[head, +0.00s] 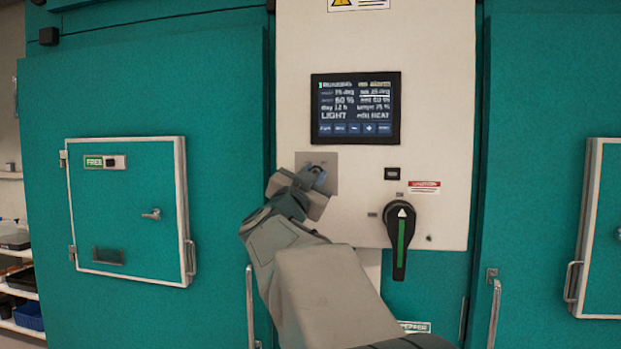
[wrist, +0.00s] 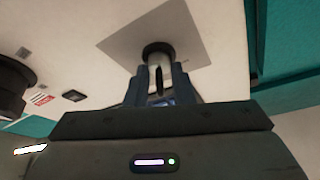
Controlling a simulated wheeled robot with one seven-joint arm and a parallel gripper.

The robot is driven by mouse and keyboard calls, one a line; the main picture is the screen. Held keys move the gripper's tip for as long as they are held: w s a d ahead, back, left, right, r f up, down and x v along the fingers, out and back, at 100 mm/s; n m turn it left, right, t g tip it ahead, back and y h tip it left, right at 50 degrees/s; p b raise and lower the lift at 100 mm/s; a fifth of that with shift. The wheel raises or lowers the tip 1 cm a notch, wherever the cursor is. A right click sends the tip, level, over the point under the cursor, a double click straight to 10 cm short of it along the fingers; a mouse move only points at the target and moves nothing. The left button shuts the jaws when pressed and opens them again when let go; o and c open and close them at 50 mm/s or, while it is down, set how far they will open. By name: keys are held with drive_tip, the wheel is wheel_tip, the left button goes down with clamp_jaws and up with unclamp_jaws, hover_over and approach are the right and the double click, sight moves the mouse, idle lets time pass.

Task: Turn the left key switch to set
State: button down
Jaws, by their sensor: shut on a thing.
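The left key switch (wrist: 157,50) has a dark round collar and a pale barrel on a square grey plate (head: 329,161) on the white control panel. The plate also shows in the wrist view (wrist: 185,28). My gripper (head: 318,178) is at this plate, its two fingers on either side of the switch. In the wrist view my gripper (wrist: 158,85) is shut on the switch. In the head view my gripper hides most of the switch, and its position marks cannot be read.
A display (head: 355,108) sits above the plate. A large black rotary handle with a green stripe (head: 401,240) is to the right, below a small black square (head: 392,174) and a red-and-white label (head: 424,187). Teal chamber doors flank the panel; the left one has a small hatch (head: 128,225).

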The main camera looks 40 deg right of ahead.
drive_tip(key=shift+r+m+g, duration=0.1)
drive_tip(key=shift+m+g, duration=0.3)
drive_tip(key=shift+m, duration=0.4)
drive_tip(key=c, duration=1.6)
unclamp_jaws()
drive_tip(key=shift+s+a+f, duration=0.1)
drive_tip(key=shift+a+f, duration=0.1)
drive_tip(key=b+v, duration=0.3)
drive_tip(key=v, duration=1)
drive_tip(key=shift+s+f+b, duration=0.1)
drive_tip(key=shift+f+b, duration=0.05)
drive_tip(key=shift+b, duration=0.2)
